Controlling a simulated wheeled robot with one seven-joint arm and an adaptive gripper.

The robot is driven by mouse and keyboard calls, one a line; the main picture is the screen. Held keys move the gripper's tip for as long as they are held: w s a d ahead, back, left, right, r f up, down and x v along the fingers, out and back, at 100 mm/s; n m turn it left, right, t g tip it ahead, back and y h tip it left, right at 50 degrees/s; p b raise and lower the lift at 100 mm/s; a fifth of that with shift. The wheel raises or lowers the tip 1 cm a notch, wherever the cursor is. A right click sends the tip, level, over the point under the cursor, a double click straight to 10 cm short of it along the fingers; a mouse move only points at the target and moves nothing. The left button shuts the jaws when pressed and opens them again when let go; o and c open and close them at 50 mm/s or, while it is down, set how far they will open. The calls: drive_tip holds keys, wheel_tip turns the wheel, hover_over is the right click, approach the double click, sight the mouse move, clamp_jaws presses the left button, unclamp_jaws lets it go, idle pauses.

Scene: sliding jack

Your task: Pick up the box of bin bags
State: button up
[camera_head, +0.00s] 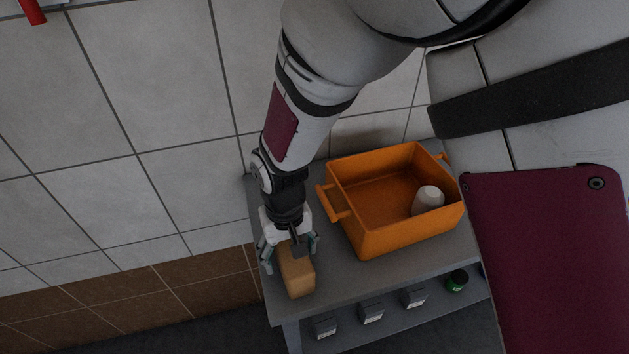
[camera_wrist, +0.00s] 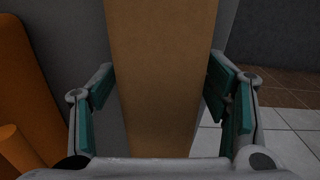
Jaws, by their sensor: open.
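A tan box, which I take to be the box of bin bags (camera_head: 297,273), stands on the grey table near its left end; no label shows. My gripper (camera_head: 289,258) is over the box, pointing down, with a finger on each side. In the wrist view, the box (camera_wrist: 160,80) fills the middle between the teal pads of my gripper (camera_wrist: 160,95). The jaws are open, with a small gap showing at the left pad. The right pad is close to the box, and I cannot tell whether it touches.
An orange crate (camera_head: 387,237) with handles stands on the table (camera_head: 345,283) to the right of the box, holding a white cup-like object (camera_head: 427,200). Several small grey boxes (camera_head: 371,311) and a green-lidded jar (camera_head: 457,280) sit on the lower shelf. A tiled wall (camera_head: 105,195) lies to the left.

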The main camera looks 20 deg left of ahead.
drive_tip(key=shift+f, duration=0.65)
drive_tip(key=c, duration=1.5)
